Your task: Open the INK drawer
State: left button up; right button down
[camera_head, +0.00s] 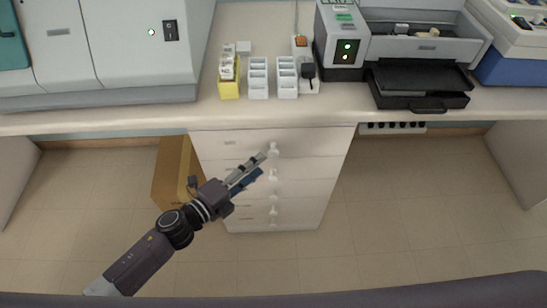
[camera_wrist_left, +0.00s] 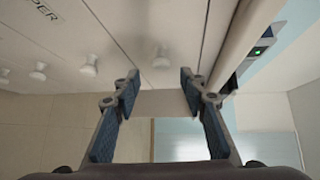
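The white drawer unit (camera_head: 235,170) stands under the bench, with several drawers stacked and one round white knob on each. All drawers look closed. The top drawer (camera_head: 235,142) has a small label too small to read, so I cannot tell which drawer is INK. My left gripper (camera_head: 267,163) is open and empty in front of the upper drawers, close to the top knob (camera_head: 273,149). In the left wrist view its fingers (camera_wrist_left: 158,78) are spread, and a knob (camera_wrist_left: 160,57) shows beyond the gap between them. My right gripper is not in view.
The bench edge (camera_head: 130,121) overhangs above the drawers. A brown box (camera_head: 172,170) stands left of the unit. White racks (camera_head: 258,78), a yellow holder (camera_head: 229,90) and a printer (camera_head: 415,75) are on the bench. The floor in front is clear.

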aim_at(272, 155)
pick_arm(q)
jog(key=b+x, duration=0.1)
jog(key=x, duration=0.6)
jog(key=shift+w+d, duration=0.25)
jog(key=shift+c, duration=0.3)
grip_shut()
